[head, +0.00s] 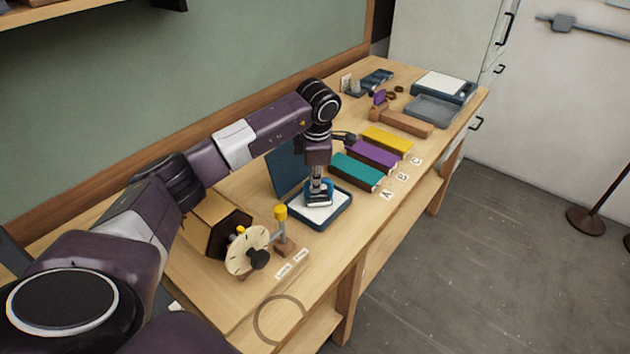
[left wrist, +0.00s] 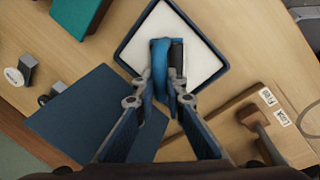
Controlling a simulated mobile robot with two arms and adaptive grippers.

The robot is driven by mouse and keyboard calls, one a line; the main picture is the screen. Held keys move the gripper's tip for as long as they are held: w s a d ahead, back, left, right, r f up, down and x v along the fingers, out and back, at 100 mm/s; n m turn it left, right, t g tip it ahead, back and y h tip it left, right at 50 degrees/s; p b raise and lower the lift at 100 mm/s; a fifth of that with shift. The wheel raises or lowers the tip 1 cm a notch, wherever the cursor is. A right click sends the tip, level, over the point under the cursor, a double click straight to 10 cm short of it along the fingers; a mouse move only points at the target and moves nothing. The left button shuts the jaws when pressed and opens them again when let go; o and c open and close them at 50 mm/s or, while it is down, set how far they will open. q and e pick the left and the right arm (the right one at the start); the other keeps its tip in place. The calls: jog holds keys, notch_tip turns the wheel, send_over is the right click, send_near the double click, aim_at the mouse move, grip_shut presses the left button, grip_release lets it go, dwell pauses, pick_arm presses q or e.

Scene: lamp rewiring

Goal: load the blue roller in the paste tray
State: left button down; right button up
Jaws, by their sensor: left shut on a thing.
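The paste tray (head: 335,209) has a dark blue rim and a white inside. It lies on the bench, and it also fills the top middle of the left wrist view (left wrist: 207,62). My left gripper (head: 317,187) points down over the tray and is shut on the blue roller (head: 319,199). In the left wrist view the blue roller (left wrist: 159,64) sits between the fingertips, with a black part beside it, over the white surface. I cannot tell whether it touches the paste. My right gripper is in neither view.
A dark blue lid-like panel (head: 285,171) stands behind the tray. Teal (head: 355,171), purple (head: 376,155) and yellow (head: 387,139) blocks lie to its right, by lettered cards. A cream dial (head: 247,251) and a small wooden stand (head: 284,246) are at front left.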

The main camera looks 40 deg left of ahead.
pick_arm(q)
jog(key=shift+r+p, duration=0.6)
jog(key=shift+r, duration=0.15)
jog(key=shift+r+p, duration=1.7)
jog(key=shift+r, duration=1)
